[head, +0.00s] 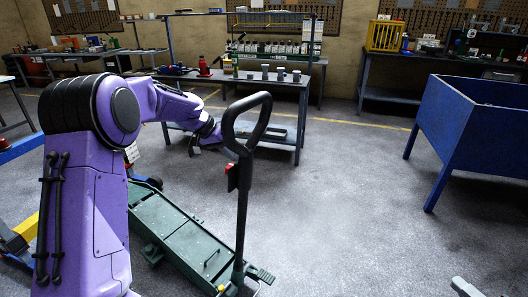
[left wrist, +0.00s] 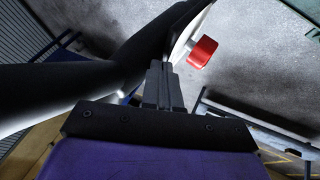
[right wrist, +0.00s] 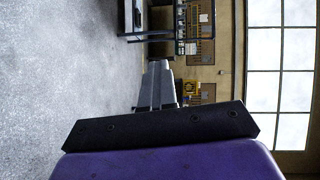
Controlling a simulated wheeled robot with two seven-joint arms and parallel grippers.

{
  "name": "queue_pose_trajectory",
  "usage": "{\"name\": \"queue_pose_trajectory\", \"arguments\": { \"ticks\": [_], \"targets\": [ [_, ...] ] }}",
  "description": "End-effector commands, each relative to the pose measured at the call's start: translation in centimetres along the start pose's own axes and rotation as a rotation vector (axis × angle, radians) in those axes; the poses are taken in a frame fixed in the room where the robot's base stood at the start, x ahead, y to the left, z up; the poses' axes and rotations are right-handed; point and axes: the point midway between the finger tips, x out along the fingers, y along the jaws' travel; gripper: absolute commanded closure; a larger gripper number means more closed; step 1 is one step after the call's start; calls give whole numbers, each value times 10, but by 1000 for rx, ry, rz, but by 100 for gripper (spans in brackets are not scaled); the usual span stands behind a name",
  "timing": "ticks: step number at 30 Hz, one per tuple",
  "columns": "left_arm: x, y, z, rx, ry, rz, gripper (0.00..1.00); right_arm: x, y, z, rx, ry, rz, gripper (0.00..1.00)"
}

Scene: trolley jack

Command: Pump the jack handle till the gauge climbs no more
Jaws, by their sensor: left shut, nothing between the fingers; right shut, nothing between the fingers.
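The green trolley jack (head: 190,237) lies on the floor at the lower middle of the head view. Its black handle (head: 243,205) stands nearly upright, with a loop grip at the top and a red part below the loop. My left gripper (head: 196,149) is beside the handle, to its left; it is shut and empty. In the left wrist view its closed fingers (left wrist: 163,88) are near a thick black bar and a red part on a pale piece. My right gripper (head: 464,287) is at the lower right, shut and empty, away from the jack. I cannot make out a gauge reading.
A blue bin on legs (head: 478,125) stands at the right. A workbench (head: 270,85) with small items is behind the jack, and more benches line the back wall. The floor between jack and bin is clear. A yellow-and-blue structure is at the lower left.

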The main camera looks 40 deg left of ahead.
Motion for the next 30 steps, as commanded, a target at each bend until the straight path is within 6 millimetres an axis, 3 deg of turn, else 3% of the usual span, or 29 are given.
{"name": "queue_pose_trajectory", "arguments": {
  "ticks": [7, 17, 23, 30],
  "targets": [
    [17, 34, 8, 1, -1, 2, 100, 0, 0, 0, 0, 0, 0, 100],
    [19, 38, 10, 1, 0, 0, 100, 0, 0, 0, 0, 0, 0, 100],
    [19, 38, 10, 1, 0, 0, 100, 0, 0, 0, 0, 0, 0, 41],
    [19, 38, 10, 1, 0, 0, 100, 0, 0, 0, 0, 0, 0, 41]
  ]
}}
